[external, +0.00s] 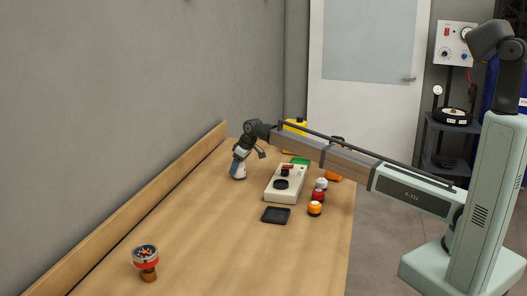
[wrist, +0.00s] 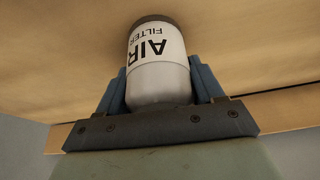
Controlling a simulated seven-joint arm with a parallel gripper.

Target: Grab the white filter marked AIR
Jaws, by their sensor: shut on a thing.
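The white filter (wrist: 160,82) is a cylinder with "AIR FILTER" in black letters, upside down in the wrist view, and a dark end. It sits between the two blue-grey fingers of my gripper (wrist: 160,88), which is shut on it. In the external view the filter (external: 238,171) is at the far left part of the table, below my gripper (external: 240,158). It looks close to upright there. I cannot tell whether its dark end touches the table.
A cream device (external: 284,185) with dark knobs stands right of the filter. A black tray (external: 275,215) lies in front. A wooden rail (external: 150,205) runs along the left edge.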

